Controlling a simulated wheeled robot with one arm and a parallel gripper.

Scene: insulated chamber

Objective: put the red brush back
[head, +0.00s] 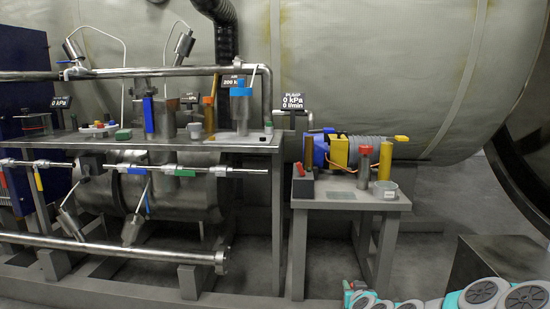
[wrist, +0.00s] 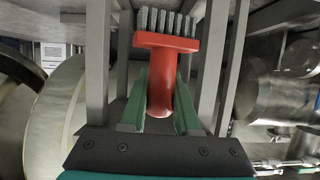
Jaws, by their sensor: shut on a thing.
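The red brush (wrist: 158,70) is in the wrist view, with a red handle, a wide red head and stiff grey bristles pointing to the top of the picture. My gripper (wrist: 161,100) has its two green fingers shut on the handle, one on each side. The brush's head extends beyond the fingertips.
A cluttered long bench (head: 230,143) with pipes stands left.

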